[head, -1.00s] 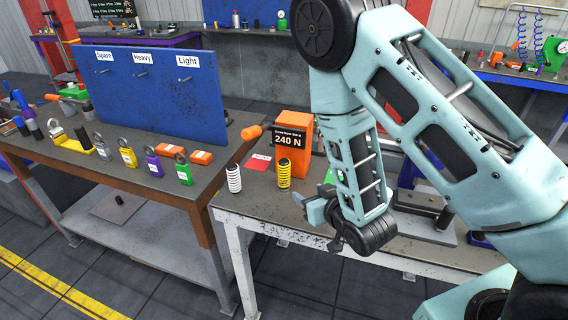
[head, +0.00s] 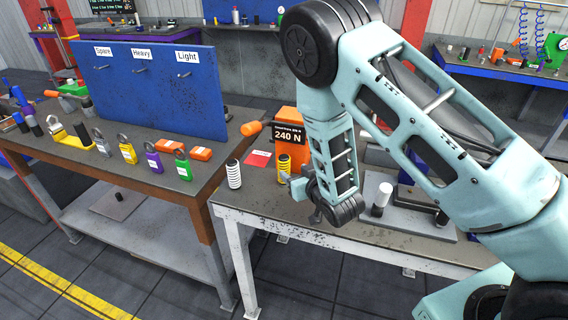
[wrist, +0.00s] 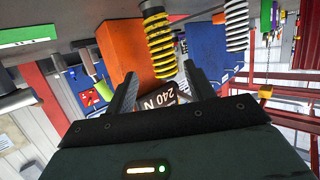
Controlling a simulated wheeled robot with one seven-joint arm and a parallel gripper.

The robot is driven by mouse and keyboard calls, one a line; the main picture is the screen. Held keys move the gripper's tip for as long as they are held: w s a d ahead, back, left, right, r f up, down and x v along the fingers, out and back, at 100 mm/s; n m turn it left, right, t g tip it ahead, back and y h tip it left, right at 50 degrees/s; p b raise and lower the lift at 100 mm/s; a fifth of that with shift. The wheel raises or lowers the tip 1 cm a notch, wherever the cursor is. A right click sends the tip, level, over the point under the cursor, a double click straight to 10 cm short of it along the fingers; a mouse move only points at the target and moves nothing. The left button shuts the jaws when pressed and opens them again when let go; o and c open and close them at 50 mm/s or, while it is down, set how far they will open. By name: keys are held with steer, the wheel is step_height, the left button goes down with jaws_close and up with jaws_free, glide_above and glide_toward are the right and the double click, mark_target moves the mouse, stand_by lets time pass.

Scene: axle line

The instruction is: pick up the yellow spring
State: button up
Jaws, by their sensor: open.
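The yellow spring (head: 283,166) stands upright on the grey bench, in front of the orange tester with the 240 N display. In the head view my gripper (head: 293,184) is beside it, just to its right, and overlaps its lower part. In the wrist view, which is upside down, the yellow spring (wrist: 158,45) shows beyond the two fingers of my gripper (wrist: 163,88). The fingers are apart with nothing held between them. The spring lines up with the gap but looks farther out than the fingertips.
A white spring (head: 233,174) stands to the left of the yellow one. The orange tester (head: 287,120) rises close behind. A white-topped cylinder (head: 380,197) stands to the right. Tagged padlock-like weights (head: 127,151) line the left bench.

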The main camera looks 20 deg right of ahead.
mark_target(286, 168)
steer(key=shift+a+f+p+x, duration=0.15)
steer(key=shift+p+x, duration=0.7)
steer(key=shift+x, duration=1)
steer(key=shift+a+f+p+x, duration=0.1)
steer(key=shift+p+x, duration=0.75)
steer(key=shift+x, duration=1.05)
steer(key=shift+s, duration=0.15)
steer(key=shift+c, duration=0.3)
steer(key=c, duration=1.1)
steer(key=shift+r, duration=0.15)
